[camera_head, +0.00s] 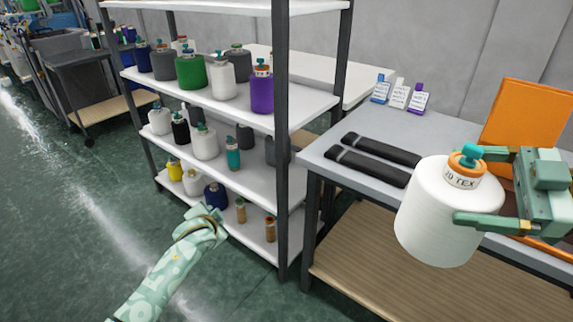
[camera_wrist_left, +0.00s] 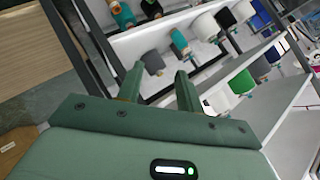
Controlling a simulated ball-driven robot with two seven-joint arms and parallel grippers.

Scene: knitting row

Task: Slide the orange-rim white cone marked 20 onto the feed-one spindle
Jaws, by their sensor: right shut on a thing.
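The white cone (camera_head: 437,225) has an orange rim, a teal knob on top and a label reading 20 TEX. My right gripper (camera_head: 472,188) is shut on it from the right and holds it upright in front of the grey table. My left gripper (camera_head: 210,214) is low at the left, in front of the shelf. In the left wrist view its two fingers (camera_wrist_left: 160,88) stand apart with nothing between them. I cannot make out the feed-one spindle in either view.
A shelf rack (camera_head: 230,100) holds several yarn cones. The grey table (camera_head: 372,128) carries two black bars (camera_head: 367,160), several small labelled bottles or cards (camera_head: 398,95) and an orange panel (camera_head: 523,115). Green floor (camera_head: 60,200) is open at the left.

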